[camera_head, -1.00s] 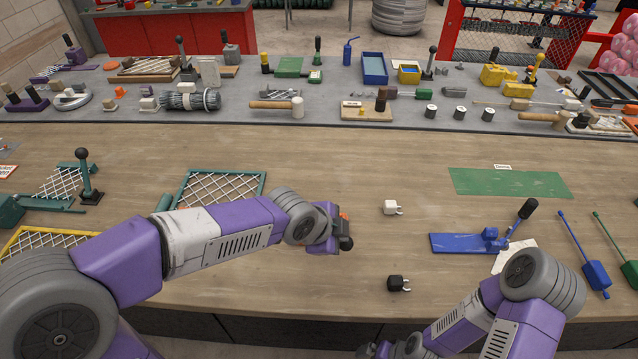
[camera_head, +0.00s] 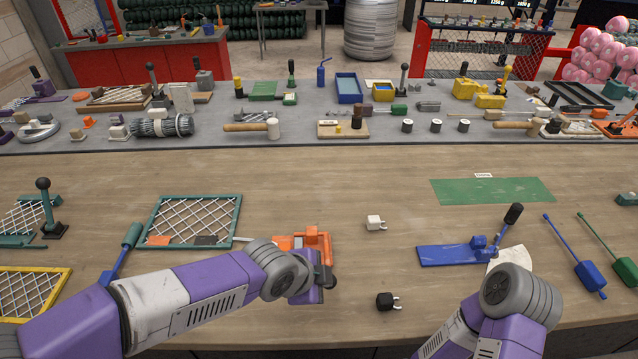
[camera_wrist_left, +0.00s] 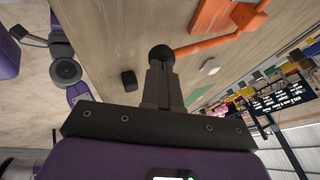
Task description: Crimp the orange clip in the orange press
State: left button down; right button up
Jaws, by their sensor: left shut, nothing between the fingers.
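The orange press (camera_head: 318,238) stands on the near bench, partly hidden by my left arm. In the left wrist view its orange base (camera_wrist_left: 212,14) has a small pale piece on it. Its orange lever (camera_wrist_left: 215,42) ends in a black knob (camera_wrist_left: 162,55), which also shows in the head view (camera_head: 330,283). My left gripper (camera_wrist_left: 162,75) is shut and empty, its fingertips at the knob; I cannot tell whether they touch. I cannot make out the orange clip at the press. A dark shape, likely my right gripper (camera_wrist_left: 30,36), is small in the left wrist view; its jaws are unclear.
A white mug-shaped piece (camera_head: 375,222) and a black one (camera_head: 385,300) stand right of the press. A teal frame with mesh (camera_head: 200,205) lies left. A blue press (camera_head: 455,254) and green mat (camera_head: 492,190) lie right.

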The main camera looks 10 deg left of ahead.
pick_arm(q)
jog(key=s+p+v, duration=0.1)
jog(key=p+v, duration=0.6)
jog(key=v, duration=0.6)
jog(key=shift+s+d+f, duration=0.25)
jog(key=shift+s+d, duration=0.05)
jog(key=shift+d, duration=0.05)
dwell(1.0)
